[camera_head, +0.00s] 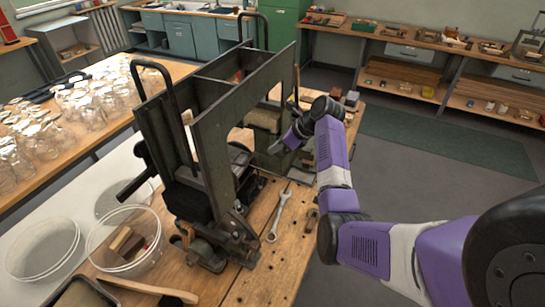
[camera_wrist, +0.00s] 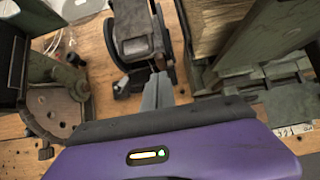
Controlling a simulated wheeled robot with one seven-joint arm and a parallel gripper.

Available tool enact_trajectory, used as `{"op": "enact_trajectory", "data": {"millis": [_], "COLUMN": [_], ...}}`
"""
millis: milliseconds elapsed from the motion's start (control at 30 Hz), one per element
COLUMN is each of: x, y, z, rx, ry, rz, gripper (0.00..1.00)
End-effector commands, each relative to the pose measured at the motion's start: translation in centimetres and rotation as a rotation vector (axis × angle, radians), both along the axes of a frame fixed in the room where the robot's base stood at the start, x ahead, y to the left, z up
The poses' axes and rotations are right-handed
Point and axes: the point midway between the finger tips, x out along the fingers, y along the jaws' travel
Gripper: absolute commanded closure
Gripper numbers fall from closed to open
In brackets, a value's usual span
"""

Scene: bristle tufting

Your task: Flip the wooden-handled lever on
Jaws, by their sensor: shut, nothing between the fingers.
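A dark green tufting machine (camera_head: 215,125) with a tall frame stands on the wooden workbench (camera_head: 290,235). A thin upright brownish piece (camera_head: 297,85) rises at the machine's right, behind my arm; I cannot tell for sure whether it is the wooden-handled lever. My gripper (camera_head: 275,148) reaches in from the right to the machine's right side. In the wrist view my gripper (camera_wrist: 158,78) is shut and empty, its grey fingers together. The fingertips point at a dark grey metal block (camera_wrist: 137,30) with a small brown part below it; contact is unclear.
A wrench (camera_head: 280,215) lies on the bench in front of the machine. Clear round dishes (camera_head: 125,240) and a wooden-handled tool (camera_head: 150,291) are at the front left. Many glass jars (camera_head: 100,105) fill the left table. A green frame post (camera_wrist: 260,35) stands close right of my fingers.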

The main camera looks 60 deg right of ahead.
Motion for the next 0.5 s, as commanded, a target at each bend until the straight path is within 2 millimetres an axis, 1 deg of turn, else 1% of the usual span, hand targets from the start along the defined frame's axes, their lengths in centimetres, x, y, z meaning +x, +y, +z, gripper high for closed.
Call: {"op": "enact_trajectory", "data": {"millis": [33,100,200,333,500], "x": [-0.1,-0.2,-0.3,-0.5,-0.5], "y": [-0.2,-0.2,-0.1,-0.1,-0.1], "z": [1.0,2.2,3.4,4.4,4.7], "rx": [-0.004,-0.005,-0.002,-0.001,0.000], "ry": [-0.003,-0.002,-0.002,-0.002,0.000], "rz": [-0.002,-0.002,-0.002,-0.002,-0.001], "gripper": [1.00,1.00,1.00,1.00,1.00]}}
